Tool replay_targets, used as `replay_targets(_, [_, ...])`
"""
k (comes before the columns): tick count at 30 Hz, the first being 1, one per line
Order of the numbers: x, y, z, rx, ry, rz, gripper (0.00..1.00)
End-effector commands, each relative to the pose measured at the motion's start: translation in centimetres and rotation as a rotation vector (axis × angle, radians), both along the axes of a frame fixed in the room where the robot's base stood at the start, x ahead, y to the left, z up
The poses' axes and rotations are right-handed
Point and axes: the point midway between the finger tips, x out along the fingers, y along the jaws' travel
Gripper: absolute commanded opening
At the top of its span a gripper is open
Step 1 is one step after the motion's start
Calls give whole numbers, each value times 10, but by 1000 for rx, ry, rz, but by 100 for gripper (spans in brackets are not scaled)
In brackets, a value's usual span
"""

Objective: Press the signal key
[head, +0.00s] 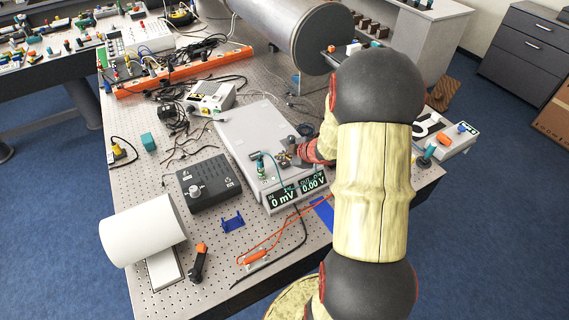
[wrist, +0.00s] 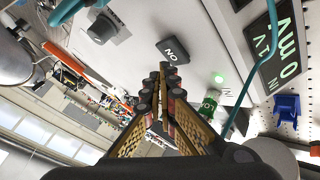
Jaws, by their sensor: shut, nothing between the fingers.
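A light grey box (head: 245,125) stands on the perforated table, with two lit displays (head: 297,190) reading 0 mV and 0.00 V on its front. A dark rectangular key (wrist: 172,50) on its panel bears white letters, apparently ON seen upside down. I take it for the signal key; in the head view I cannot make it out clearly. My gripper (wrist: 160,78) is shut and empty, its fingertips pointing at the panel close to the key's edge. I cannot tell whether they touch. In the head view my gripper (head: 288,155) is low over the box, partly hidden by my arm.
A green light (wrist: 218,77) glows near the key. A dark knob (wrist: 108,27) and a green connector with a teal cable (wrist: 207,103) stand on the panel. A black box with a knob (head: 208,182) and a blue bracket (head: 232,222) lie nearby.

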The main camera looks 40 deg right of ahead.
Motion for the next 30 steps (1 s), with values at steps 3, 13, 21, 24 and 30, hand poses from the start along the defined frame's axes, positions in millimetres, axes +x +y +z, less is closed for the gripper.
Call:
replay_targets(3, [0, 0, 0, 0, 0, 0, 0])
replay_targets(13, [0, 0, -8, 1, 1, 0, 0])
replay_targets(21, [0, 0, -8, 0, 0, 0, 0])
replay_targets(24, [0, 0, -8, 0, 0, 0, 0])
replay_targets(30, [0, 0, -10, 0, 0, 0, 0])
